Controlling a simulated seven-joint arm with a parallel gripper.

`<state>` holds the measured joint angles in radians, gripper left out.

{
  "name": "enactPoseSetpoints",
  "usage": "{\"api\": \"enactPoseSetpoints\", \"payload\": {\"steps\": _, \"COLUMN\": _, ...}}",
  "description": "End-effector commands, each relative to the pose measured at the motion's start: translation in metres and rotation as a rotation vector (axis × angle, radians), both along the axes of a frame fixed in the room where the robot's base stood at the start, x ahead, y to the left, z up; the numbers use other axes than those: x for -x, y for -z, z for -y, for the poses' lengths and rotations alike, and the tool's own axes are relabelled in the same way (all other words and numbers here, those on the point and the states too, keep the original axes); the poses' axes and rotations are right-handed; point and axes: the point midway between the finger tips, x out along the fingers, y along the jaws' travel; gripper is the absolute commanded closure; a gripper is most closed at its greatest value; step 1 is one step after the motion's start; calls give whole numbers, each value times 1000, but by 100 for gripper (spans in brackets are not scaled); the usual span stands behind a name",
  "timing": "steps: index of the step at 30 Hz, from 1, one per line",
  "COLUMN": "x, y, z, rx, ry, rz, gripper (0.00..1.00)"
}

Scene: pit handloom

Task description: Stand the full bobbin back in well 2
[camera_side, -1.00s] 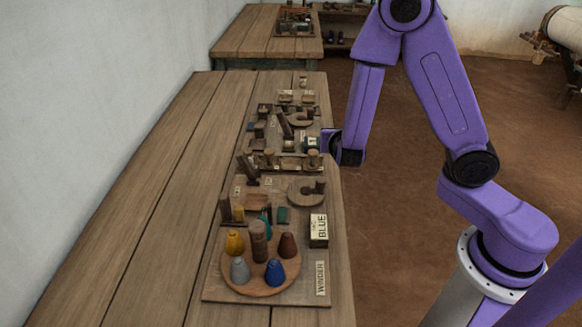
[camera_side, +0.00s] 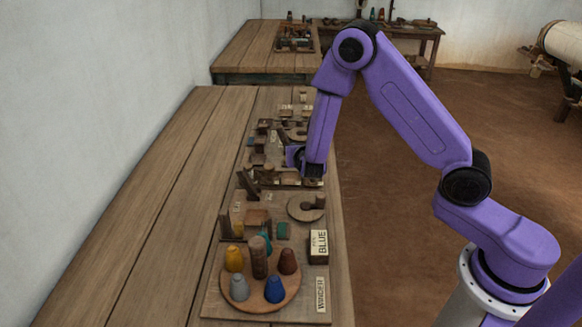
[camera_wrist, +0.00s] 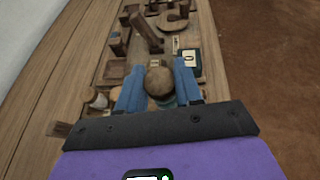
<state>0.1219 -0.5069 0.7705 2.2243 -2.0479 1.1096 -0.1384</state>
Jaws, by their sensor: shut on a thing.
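My gripper (camera_wrist: 159,92) shows in the wrist view with its two blue fingers closed on an upright bobbin. The bobbin (camera_wrist: 159,82) has a round brown wooden top, with a little teal below it. Its lower end is hidden. In the side view my wrist is over the right part of the bench, and my arm hides the fingers and bobbin. I cannot pick out well 2 in either view.
A labelled box (camera_wrist: 186,64) is just beyond the right finger. A pale spool (camera_wrist: 97,98) is beside the left finger. Nearer in the side view are a round tray (camera_side: 249,302) of coloured cones and the BLUE box (camera_side: 318,246). The bench's left side is clear.

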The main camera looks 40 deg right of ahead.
Motion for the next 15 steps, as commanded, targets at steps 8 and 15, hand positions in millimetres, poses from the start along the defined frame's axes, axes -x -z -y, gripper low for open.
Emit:
{"api": "enactPoseSetpoints", "payload": {"steps": 8, "x": -30, "y": 40, "z": 2, "rx": 0, "ry": 2, "rz": -4, "gripper": 100}}
{"api": "enactPoseSetpoints", "payload": {"steps": 15, "x": -41, "y": 52, "z": 1, "rx": -1, "ry": 1, "rz": -3, "gripper": 100}}
